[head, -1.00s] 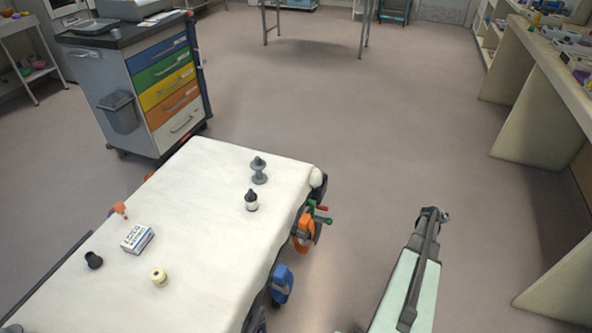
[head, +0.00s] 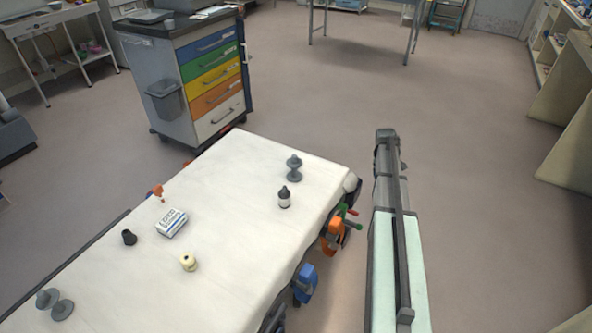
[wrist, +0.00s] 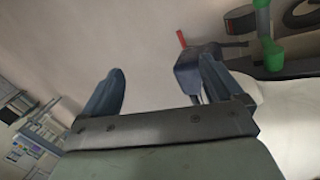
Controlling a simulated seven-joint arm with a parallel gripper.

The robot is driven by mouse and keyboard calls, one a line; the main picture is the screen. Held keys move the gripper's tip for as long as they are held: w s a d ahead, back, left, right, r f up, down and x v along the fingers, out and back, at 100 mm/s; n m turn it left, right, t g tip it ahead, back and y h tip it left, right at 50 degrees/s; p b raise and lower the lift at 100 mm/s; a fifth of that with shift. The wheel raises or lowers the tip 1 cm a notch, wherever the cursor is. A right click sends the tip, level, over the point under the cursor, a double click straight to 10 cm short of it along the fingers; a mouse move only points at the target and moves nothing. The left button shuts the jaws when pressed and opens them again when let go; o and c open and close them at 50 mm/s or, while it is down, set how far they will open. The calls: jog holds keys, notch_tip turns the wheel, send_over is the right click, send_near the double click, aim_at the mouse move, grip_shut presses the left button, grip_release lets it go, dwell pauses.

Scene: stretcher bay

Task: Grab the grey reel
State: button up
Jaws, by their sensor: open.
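Two grey, reel-shaped things are on the white-covered stretcher (head: 235,220) in the head view. One grey reel (head: 55,304) lies at the near left with two round flanges showing. Another grey flanged piece (head: 294,168) stands upright near the far right corner, with a narrow top. I cannot tell for sure which is the task's reel. My gripper (wrist: 160,72) is open and empty in the wrist view, over floor beside the stretcher's edge. In the head view my arm stands right of the stretcher, apart from both grey things; the fingers are not clear there.
A drawer cart (head: 185,85) stands behind.

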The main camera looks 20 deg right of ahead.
jog(key=w+a+r+n+y, duration=0.1)
jog(key=w+a+r+n, duration=0.3)
jog(key=a, duration=0.5)
jog(key=w+a+r+n+y, duration=0.1)
jog(key=w+a+r+n, duration=0.15)
jog(key=a+r, duration=0.45)
notch_tip(320, 180, up, 7)
jog(key=n+g+y, duration=0.2)
jog(key=n, duration=0.3)
send_over(294, 162)
jog(key=w, duration=0.1)
jog(key=shift+d+m, duration=0.1)
jog(key=shift+m, duration=0.15)
jog(key=shift+a, duration=0.2)
notch_tip(294, 162, down, 7)
jog(key=shift+f, duration=0.15)
jog(key=shift+d+f, duration=0.15)
jog(key=shift+f, duration=1.4)
jog(key=shift+d+f, duration=0.15)
jog(key=shift+f, duration=1.4)
jog(key=c, duration=1.1)
